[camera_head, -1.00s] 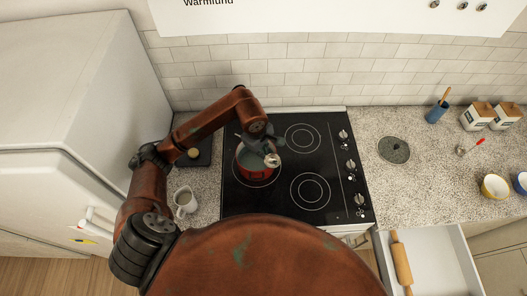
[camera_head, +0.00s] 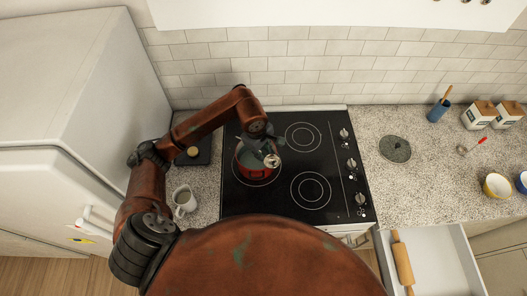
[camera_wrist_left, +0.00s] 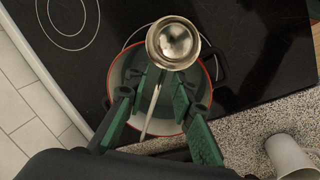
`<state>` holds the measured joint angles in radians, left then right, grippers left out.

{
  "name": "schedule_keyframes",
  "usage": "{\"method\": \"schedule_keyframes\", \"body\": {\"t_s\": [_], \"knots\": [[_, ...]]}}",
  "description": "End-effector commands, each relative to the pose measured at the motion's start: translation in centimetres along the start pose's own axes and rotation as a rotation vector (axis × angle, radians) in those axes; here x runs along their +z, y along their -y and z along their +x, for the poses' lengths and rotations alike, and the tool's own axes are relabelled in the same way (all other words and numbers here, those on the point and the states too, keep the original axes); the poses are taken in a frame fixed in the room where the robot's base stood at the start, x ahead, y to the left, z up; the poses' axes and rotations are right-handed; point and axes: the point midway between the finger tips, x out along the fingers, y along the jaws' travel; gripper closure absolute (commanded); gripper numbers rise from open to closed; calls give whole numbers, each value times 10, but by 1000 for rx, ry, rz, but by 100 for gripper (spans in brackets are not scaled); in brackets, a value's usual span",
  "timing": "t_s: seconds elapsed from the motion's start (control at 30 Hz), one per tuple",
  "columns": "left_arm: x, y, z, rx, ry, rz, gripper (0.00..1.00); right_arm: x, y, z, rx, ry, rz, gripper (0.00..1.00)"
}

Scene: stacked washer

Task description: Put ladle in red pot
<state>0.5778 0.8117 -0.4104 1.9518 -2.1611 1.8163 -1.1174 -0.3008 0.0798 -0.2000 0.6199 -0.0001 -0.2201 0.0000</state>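The red pot (camera_head: 243,163) stands on the left burner of the black cooktop; its rim and grey-green inside show in the left wrist view (camera_wrist_left: 126,69). The ladle (camera_wrist_left: 173,43) has a shiny silver bowl and a thin handle running down over the pot's inside. Its bowl shows over the pot's right side in the head view (camera_head: 272,161). My left gripper (camera_wrist_left: 166,82) is right over the pot. Its fingers stand apart with a gap between them, and the handle passes through this gap, close to one finger. Whether the handle touches the pot is unclear. My right gripper is out of view.
A white pitcher (camera_head: 184,201) stands left of the cooktop (camera_head: 285,195). An open drawer (camera_head: 440,262) holds a rolling pin (camera_head: 403,264).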

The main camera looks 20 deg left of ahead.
Motion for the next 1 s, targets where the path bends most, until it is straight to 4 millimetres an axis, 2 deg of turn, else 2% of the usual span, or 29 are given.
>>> {"method": "schedule_keyframes", "body": {"t_s": [0.13,0.27,0.4,0.7,0.83,1.0], "knots": [[1,-1,-5,0,1,0,77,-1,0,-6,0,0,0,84],[1,-2,-16,-2,2,0,77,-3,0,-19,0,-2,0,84],[-2,-4,-42,6,-5,3,77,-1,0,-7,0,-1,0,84],[-1,-3,-106,3,-3,1,77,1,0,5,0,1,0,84],[0,-3,-122,3,-2,0,77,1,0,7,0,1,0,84],[0,-2,-131,1,-1,1,77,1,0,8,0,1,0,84]]}}
